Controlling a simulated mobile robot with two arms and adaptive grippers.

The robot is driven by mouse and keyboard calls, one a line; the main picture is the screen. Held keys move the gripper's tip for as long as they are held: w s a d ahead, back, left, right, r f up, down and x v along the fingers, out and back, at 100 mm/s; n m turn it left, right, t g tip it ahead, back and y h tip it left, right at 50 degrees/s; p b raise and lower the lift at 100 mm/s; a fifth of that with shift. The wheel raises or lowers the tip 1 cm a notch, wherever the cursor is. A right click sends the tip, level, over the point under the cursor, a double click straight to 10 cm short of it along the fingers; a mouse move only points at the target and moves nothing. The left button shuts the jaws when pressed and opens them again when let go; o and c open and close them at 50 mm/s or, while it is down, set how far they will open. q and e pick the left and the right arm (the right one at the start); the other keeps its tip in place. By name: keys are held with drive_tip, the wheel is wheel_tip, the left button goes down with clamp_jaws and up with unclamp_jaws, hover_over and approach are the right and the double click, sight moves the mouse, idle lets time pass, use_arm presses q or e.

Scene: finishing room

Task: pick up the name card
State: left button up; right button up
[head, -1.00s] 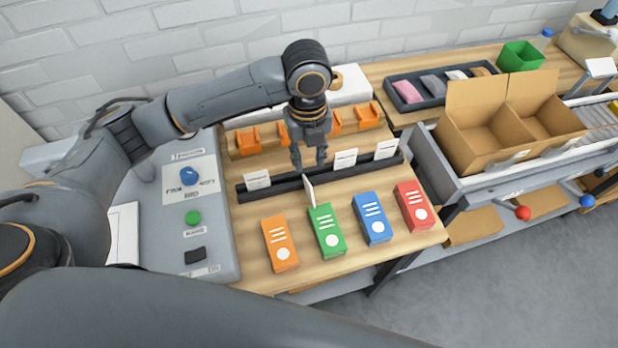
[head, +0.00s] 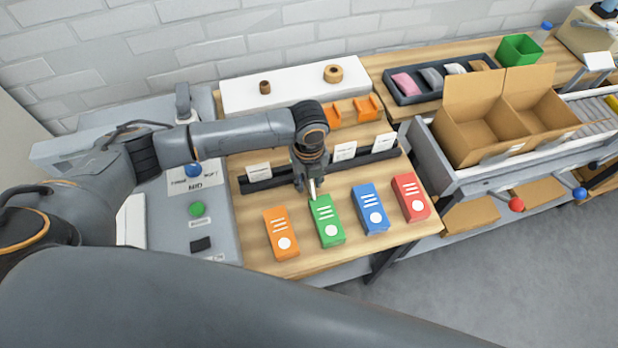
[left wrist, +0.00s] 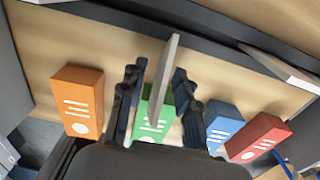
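The name card (head: 312,189) is a thin white upright card just behind the green box (head: 327,222) in the head view. In the left wrist view the card (left wrist: 163,85) stands edge-on between the fingers of my left gripper (left wrist: 160,72), with a gap on each side. In the head view my left gripper (head: 308,184) is low over the table, and its fingers partly hide the card. It is open. My right gripper is not in view.
A black rail (head: 290,175) with several other white cards runs behind it. Orange (head: 281,233), blue (head: 371,209) and red (head: 411,198) boxes lie beside the green one. Orange holders (head: 367,107) stand farther back. A grey control panel (head: 215,215) is at the left.

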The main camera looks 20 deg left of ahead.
use_arm(q)
drive_tip(key=shift+f, duration=0.45)
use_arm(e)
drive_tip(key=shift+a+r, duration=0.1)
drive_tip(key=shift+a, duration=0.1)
use_arm(q)
drive_tip(key=shift+c, duration=0.4)
clamp_jaws()
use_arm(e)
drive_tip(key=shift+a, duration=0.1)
use_arm(q)
drive_tip(key=shift+r, duration=0.1)
